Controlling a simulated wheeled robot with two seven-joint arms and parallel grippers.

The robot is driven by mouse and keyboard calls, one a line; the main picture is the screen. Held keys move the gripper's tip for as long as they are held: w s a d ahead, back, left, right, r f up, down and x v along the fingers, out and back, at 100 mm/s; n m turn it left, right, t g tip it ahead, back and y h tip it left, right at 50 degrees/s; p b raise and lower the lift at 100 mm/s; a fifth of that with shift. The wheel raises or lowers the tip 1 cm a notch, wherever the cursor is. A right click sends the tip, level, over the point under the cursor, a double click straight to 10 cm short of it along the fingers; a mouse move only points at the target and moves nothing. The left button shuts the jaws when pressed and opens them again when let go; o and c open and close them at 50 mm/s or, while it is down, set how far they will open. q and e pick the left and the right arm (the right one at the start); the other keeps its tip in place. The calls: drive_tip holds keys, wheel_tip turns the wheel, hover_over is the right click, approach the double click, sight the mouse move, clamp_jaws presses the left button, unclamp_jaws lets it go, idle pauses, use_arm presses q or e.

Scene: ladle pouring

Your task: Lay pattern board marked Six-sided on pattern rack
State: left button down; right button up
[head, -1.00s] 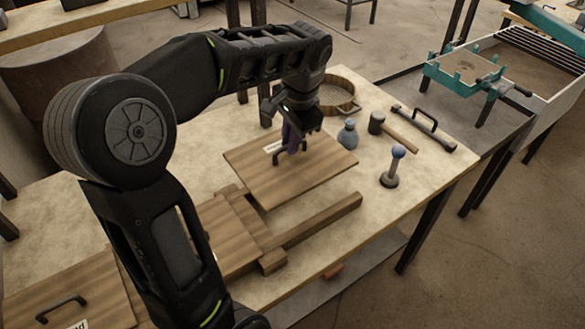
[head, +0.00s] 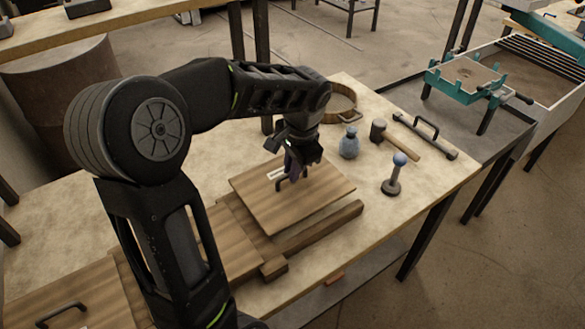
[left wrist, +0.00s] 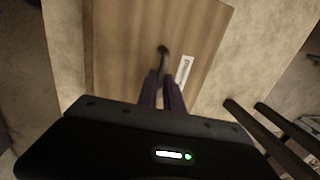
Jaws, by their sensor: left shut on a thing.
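My left gripper (head: 290,170) is shut on the dark handle of a brown wooden board (head: 318,200) with a small white label whose text I cannot read. The left wrist view shows the purple fingers (left wrist: 163,92) on the handle (left wrist: 164,54), the label (left wrist: 184,70) beside it. The board is held roughly level over the far right part of a wooden rack (head: 318,228) with rails; whether it touches is unclear. Another wooden board (head: 215,243) lies on the rack nearer to me, partly behind my arm. My right gripper is not in view.
A board with a black handle (head: 62,312) lies at lower left. Right of the held board stand a blue-grey bottle (head: 349,143), a mallet (head: 400,142), a blue-knobbed tool (head: 395,175) and a bar with a handle (head: 425,135). A round wooden hoop (head: 343,105) lies behind.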

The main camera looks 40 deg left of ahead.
sight(298, 190)
use_arm(q)
drive_tip(key=shift+f+b, duration=0.45)
drive_tip(key=shift+f, duration=0.1)
drive_tip(key=c, duration=1.5)
unclamp_jaws()
drive_tip(key=shift+r+p, duration=0.4)
drive_tip(key=shift+r, duration=0.05)
wheel_tip(298, 190, up, 12)
drive_tip(key=d, duration=0.2)
drive_tip(key=shift+s+d, duration=0.15)
drive_tip(key=shift+s, duration=0.15)
